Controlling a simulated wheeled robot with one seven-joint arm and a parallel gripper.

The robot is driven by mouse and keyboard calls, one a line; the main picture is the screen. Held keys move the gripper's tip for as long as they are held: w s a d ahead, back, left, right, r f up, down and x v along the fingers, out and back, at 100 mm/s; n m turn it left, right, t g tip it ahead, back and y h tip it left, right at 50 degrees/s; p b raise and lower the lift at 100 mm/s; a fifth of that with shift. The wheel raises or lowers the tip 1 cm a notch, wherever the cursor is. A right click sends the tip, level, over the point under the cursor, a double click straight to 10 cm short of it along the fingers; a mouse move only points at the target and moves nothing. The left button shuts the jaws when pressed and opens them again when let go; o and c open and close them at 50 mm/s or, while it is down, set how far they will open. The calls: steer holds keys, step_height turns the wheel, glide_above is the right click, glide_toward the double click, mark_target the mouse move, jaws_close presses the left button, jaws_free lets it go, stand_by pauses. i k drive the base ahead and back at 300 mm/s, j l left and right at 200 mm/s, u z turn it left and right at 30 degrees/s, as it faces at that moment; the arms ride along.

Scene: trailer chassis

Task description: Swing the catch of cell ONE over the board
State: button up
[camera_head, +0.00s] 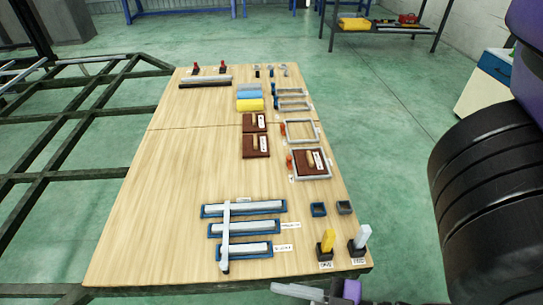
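A brown board (319,169) with a light handle and a white label lies inside the nearest grey frame cell (297,177) on the wooden table. An orange catch (290,162) stands at that cell's left edge and does not appear to lie across the board. An empty cell (318,131) behind it has its own orange catch (283,129) at its left. The small labels are too small to read, so I cannot tell which cell is ONE. My gripper (300,292) shows only partly at the bottom edge, in front of the table and apart from the cells; its fingers are unclear.
Two more brown boards (248,153) lie left of the cells. Smaller cells (293,106) with blue catches lie farther back. Blue-edged trays (209,211) under a white bar, and yellow (327,240) and white (362,236) upright pieces, stand nearer. The table's left half is mostly clear.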

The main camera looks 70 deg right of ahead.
mark_target(288, 158)
steer(key=z, duration=1.7)
steer(key=i+l+u, duration=0.1)
steer(key=i+u, duration=0.2)
steer(key=i, duration=0.15)
steer(key=i+l+u, duration=0.25)
steer(key=i, duration=0.15)
